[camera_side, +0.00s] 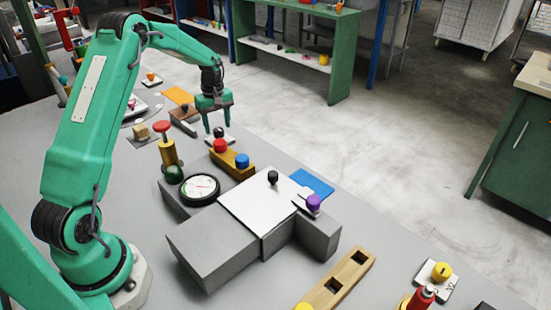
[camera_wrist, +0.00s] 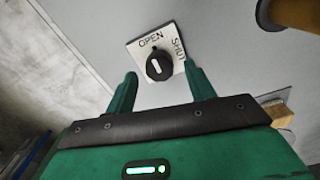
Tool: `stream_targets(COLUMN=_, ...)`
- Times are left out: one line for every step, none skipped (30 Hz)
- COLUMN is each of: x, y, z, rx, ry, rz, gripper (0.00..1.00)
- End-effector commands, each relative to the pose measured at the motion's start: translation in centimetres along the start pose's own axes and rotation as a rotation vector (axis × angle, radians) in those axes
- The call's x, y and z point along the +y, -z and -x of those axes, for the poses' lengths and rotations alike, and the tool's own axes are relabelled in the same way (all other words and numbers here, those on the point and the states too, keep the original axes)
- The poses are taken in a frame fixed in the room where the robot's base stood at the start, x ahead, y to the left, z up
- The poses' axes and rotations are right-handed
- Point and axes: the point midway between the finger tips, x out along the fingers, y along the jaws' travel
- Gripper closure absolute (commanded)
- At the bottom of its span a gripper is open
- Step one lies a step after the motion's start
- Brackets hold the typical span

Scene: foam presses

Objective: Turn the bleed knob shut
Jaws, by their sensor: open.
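The bleed knob (camera_wrist: 159,67) is a round black knob with a white mark, on a white square plate (camera_wrist: 177,50) lettered OPEN and SHUT. Its white mark points towards the word OPEN in the wrist view. My gripper (camera_wrist: 160,70) is open, with one green finger on each side of the knob and a gap on both sides. In the side view my gripper (camera_side: 217,128) points down over the small dark knob (camera_side: 218,132) at the far edge of the grey table. I cannot tell the exact height of the fingertips against the knob.
A yellow block (camera_side: 231,165) with red and blue knobs stands close in front of the knob. A red-topped post (camera_side: 164,143), a dial gauge (camera_side: 201,187) and a grey press (camera_side: 235,225) stand nearer. An orange sheet (camera_side: 179,96) lies behind. The table edge is close on the right.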

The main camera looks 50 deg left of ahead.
Motion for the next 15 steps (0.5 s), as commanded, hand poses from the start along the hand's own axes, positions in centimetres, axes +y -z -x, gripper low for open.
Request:
stream_targets(x=0.0, y=0.0, z=-0.6, rx=-0.002, ry=0.002, rz=0.0, gripper=0.46)
stream_targets(x=0.0, y=0.0, z=-0.8, rx=-0.002, ry=0.002, rz=0.0, gripper=0.46)
stream_targets(x=0.0, y=0.0, z=-1.1, rx=-0.002, ry=0.002, rz=0.0, gripper=0.46)
stream_targets(x=0.0, y=0.0, z=-1.3, rx=-0.001, ry=0.001, rz=0.0, gripper=0.46)
stream_targets(x=0.0, y=0.0, z=-1.4, rx=-0.001, ry=0.001, rz=0.0, gripper=0.46)
stream_targets(x=0.0, y=0.0, z=-1.6, rx=0.0, ry=0.0, rz=0.0, gripper=0.46)
stream_targets(x=0.0, y=0.0, z=-1.6, rx=0.0, ry=0.0, rz=0.0, gripper=0.46)
stream_targets(x=0.0, y=0.0, z=-1.7, rx=0.0, ry=0.0, rz=0.0, gripper=0.46)
stream_targets(x=0.0, y=0.0, z=-1.8, rx=0.0, ry=0.0, rz=0.0, gripper=0.46)
stream_targets(x=0.0, y=0.0, z=-1.8, rx=0.0, ry=0.0, rz=0.0, gripper=0.46)
stream_targets(x=0.0, y=0.0, z=-1.8, rx=0.0, ry=0.0, rz=0.0, gripper=0.46)
stream_targets(x=0.0, y=0.0, z=-1.8, rx=0.0, ry=0.0, rz=0.0, gripper=0.46)
stream_targets(x=0.0, y=0.0, z=-1.8, rx=0.0, ry=0.0, rz=0.0, gripper=0.46)
stream_targets(x=0.0, y=0.0, z=-1.8, rx=0.0, ry=0.0, rz=0.0, gripper=0.46)
stream_targets(x=0.0, y=0.0, z=-1.8, rx=0.0, ry=0.0, rz=0.0, gripper=0.46)
